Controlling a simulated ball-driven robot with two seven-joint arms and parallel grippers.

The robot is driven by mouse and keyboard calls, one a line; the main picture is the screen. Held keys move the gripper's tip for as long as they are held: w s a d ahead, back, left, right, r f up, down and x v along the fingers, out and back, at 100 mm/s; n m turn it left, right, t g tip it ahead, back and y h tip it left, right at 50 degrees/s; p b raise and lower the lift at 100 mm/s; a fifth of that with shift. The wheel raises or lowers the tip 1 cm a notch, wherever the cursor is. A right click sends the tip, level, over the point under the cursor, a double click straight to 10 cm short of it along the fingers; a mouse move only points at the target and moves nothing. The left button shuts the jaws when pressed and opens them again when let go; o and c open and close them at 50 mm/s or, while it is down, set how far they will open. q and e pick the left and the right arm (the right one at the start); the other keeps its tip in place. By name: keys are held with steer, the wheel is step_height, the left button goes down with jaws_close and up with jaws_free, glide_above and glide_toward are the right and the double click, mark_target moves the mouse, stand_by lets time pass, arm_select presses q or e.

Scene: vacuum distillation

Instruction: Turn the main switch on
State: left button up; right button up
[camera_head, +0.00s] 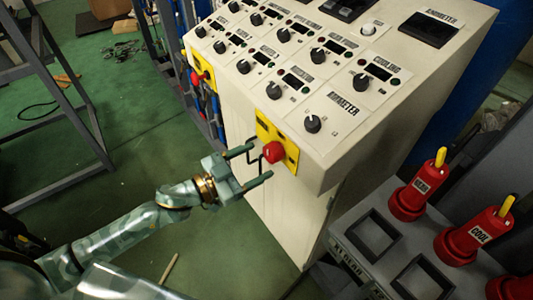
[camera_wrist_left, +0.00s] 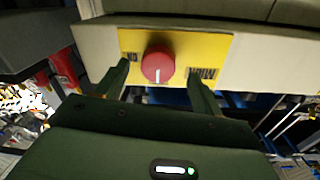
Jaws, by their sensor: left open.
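The main switch is a red round knob (camera_head: 273,151) on a yellow plate (camera_head: 291,152) on the front face of the control panel. In the left wrist view the red knob (camera_wrist_left: 158,64) has a white mark at its lower edge, and the yellow plate (camera_wrist_left: 205,50) carries dark lettering on both sides of it. My left gripper (camera_head: 260,162) is open, with its fingers pointing at the plate, one on each side of the knob. In the left wrist view the fingertips (camera_wrist_left: 160,78) lie left and right of the knob, apart from it. My right gripper is not in view.
The cream control panel (camera_head: 350,110) has several black knobs and small displays on its sloped top. A second red switch (camera_head: 203,75) on yellow sits further left. Red holders (camera_head: 410,198) stand on a grey rack at the right. A grey metal frame (camera_head: 60,110) stands at the left.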

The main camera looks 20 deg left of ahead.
mark_target(267, 156)
arm_select(q)
steer(key=x, duration=0.2)
steer(key=shift+w+d, duration=0.7)
steer(key=shift+w, duration=0.05)
steer(key=c, duration=1)
